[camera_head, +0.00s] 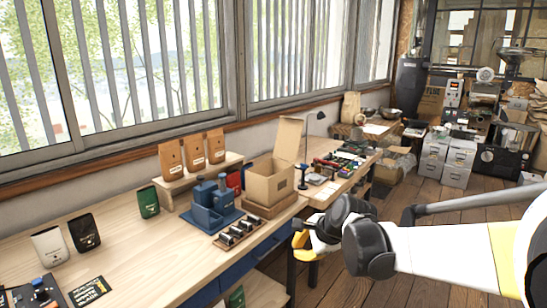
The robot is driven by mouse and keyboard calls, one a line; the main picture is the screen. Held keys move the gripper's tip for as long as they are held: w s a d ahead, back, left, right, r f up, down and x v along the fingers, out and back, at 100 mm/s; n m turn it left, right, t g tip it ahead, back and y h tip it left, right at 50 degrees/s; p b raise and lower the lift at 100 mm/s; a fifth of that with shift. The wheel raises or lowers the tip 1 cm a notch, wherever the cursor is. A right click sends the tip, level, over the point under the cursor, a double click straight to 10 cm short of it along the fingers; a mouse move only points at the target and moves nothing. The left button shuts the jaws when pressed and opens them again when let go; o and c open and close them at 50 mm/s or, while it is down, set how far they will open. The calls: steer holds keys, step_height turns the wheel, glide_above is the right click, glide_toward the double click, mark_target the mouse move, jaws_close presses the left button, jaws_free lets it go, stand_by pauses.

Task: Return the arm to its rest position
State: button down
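My arm reaches in from the right edge, with white and yellow links and dark joints. My gripper (303,238) is at its left end, in front of the workbench (150,265) near its right front corner. The gripper is small and partly covered by my dark wrist joint, so I cannot tell whether its fingers are open or shut. I see no object clearly held in it.
An open cardboard box (270,182), a blue device (212,207) and a dark rack (240,233) stand near the gripper on the bench. Coffee bags (194,152) stand on a riser. Grey cabinets (445,160) stand farther back. Wooden floor (400,190) is open behind my arm.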

steer(key=s+d+r+n+h, duration=0.1)
steer(key=s+d+n, duration=0.3)
steer(key=s, duration=0.5)
steer(key=s+d+n+h, duration=0.2)
steer(key=s+d+n, duration=0.2)
steer(key=s, duration=0.5)
steer(key=s+d+r+n+h, duration=0.1)
steer(key=s+d+n, duration=0.3)
steer(key=s+n, duration=0.3)
steer(key=s, duration=0.3)
steer(key=shift+r+t, duration=0.35)
steer(key=shift+t, duration=0.05)
